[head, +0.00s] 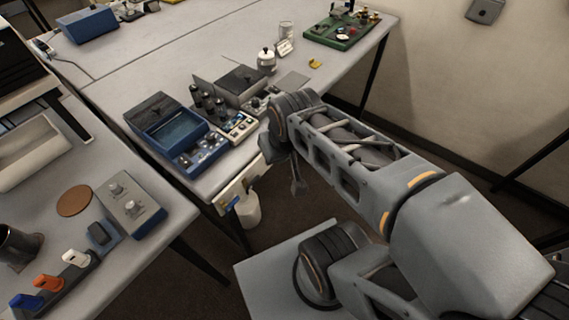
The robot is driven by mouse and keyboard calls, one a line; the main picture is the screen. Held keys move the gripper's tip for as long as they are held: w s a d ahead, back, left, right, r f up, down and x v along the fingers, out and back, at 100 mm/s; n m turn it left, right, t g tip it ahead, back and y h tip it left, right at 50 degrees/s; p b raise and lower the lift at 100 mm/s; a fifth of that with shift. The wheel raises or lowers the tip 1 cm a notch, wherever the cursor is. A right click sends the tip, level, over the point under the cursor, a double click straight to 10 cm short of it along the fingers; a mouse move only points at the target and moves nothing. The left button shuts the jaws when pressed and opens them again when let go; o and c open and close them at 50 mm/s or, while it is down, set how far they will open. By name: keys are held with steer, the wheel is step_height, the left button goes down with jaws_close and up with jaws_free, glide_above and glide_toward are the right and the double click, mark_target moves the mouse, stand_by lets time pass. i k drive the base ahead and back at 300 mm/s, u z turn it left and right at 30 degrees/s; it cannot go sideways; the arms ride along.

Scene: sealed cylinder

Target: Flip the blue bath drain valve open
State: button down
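A small blue lever (235,201), which looks like the drain valve, shows on a pale panel (241,182) at the front edge of the bench. It is small, and its exact position is hard to tell. A white jug (247,212) is just below and right of it. A blue open-topped bath-like box (183,128) with a dark raised lid stands on the bench above. My gripper (298,188) hangs down from the wrist, to the right of the panel and apart from the lever. Its fingers are dark and small, so their opening cannot be made out.
A row of blue, orange and white handles (75,259) sits on the near left bench, beside a grey control box (130,202) and a brown disc (73,201). Several bottles and instruments crowd the bench near my wrist. Open floor lies below the panel.

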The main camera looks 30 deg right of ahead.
mark_target(250, 186)
steer(key=z, duration=0.15)
steer(key=i, duration=0.25)
steer(key=u, duration=0.45)
steer(key=k, duration=0.95)
steer(key=u, duration=0.85)
